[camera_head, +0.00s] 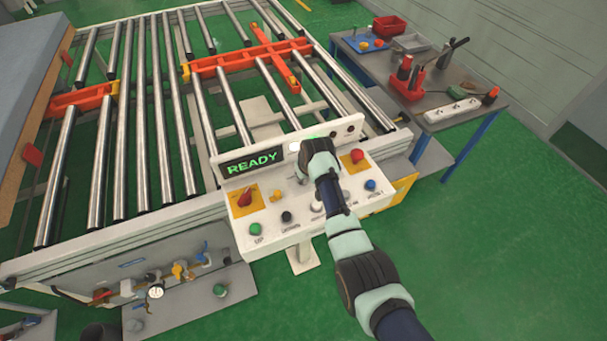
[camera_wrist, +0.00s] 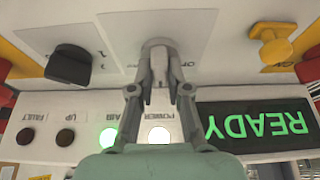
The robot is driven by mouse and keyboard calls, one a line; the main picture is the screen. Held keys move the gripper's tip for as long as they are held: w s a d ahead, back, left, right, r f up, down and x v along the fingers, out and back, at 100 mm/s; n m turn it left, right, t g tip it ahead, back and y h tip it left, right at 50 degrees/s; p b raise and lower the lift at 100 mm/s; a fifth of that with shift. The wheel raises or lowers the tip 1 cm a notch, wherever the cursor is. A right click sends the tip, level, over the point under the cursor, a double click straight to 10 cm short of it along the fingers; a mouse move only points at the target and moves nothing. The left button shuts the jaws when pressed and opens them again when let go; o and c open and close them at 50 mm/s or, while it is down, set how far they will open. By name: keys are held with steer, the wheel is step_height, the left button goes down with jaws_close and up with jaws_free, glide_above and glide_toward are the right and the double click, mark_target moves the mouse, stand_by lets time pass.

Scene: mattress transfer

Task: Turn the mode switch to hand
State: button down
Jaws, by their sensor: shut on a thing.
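The cream control panel (camera_head: 300,224) stands at the front of the roller table, with a green READY display (camera_head: 251,162). My gripper (camera_head: 303,178) reaches down to the middle of its upper row and hides what it holds in the head view. In the wrist view my gripper (camera_wrist: 160,80) is shut on a small grey switch (camera_wrist: 158,46) on a pale label plate. The label is partly covered, so I cannot read the switch's name or its position. A black selector knob (camera_wrist: 72,65) sits left of it there, and a yellow knob (camera_wrist: 270,45) right.
A red rotary handle (camera_head: 245,198) on a yellow plate and a red mushroom button (camera_head: 357,155) flank my gripper. Push buttons, including green (camera_head: 255,229) and blue (camera_head: 370,185), line the front. Indicator lamps (camera_wrist: 159,137) stand behind. A tool table (camera_head: 450,85) is at the right.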

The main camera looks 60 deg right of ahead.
steer(key=c, duration=1.1)
jaws_free()
steer(key=v, duration=1.2)
